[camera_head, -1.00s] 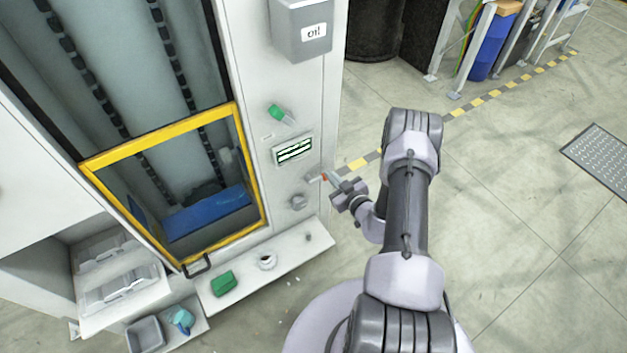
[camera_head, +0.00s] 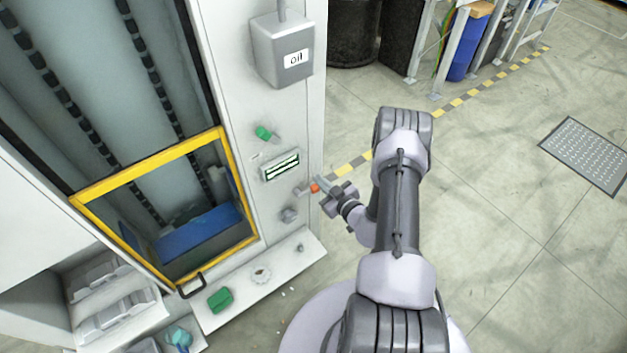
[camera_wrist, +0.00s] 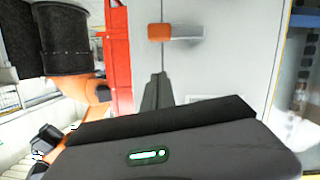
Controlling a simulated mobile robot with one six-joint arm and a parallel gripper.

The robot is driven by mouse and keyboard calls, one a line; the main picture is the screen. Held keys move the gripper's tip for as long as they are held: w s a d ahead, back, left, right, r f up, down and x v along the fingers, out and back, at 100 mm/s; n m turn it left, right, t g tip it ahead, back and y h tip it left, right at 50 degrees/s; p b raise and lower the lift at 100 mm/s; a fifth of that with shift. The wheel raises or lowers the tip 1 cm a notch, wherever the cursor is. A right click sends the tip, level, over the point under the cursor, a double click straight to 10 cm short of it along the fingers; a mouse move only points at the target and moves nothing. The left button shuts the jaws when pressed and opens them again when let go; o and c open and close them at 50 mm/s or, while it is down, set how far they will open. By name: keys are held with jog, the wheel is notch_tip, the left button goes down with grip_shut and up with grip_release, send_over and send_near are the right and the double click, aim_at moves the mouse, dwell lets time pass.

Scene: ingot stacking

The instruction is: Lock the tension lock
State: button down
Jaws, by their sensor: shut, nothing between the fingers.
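A small grey lever with an orange tip (camera_head: 314,188), probably the tension lock, sticks out of the white machine front at its right edge. In the wrist view the orange-tipped lever (camera_wrist: 175,31) lies level across the grey panel, just beyond the fingertips. My gripper (camera_head: 321,187) is at the lever's orange end, right beside it. In the wrist view my gripper's fingers (camera_wrist: 157,90) are together and hold nothing. I cannot tell whether they touch the lever.
A grey knob (camera_head: 289,214) sits below the lever, and a display (camera_head: 281,166) and green switch (camera_head: 264,133) above. An oil box (camera_head: 283,50) juts out higher up. A yellow-framed door (camera_head: 150,165) is at left. A shelf (camera_head: 235,293) holds a green block (camera_head: 219,299).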

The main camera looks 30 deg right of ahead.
jog(key=p+v, duration=0.1)
jog(key=v, duration=0.8)
jog(key=shift+s+d+p, duration=0.25)
jog(key=shift+s+p, duration=0.15)
jog(key=shift+s, duration=0.05)
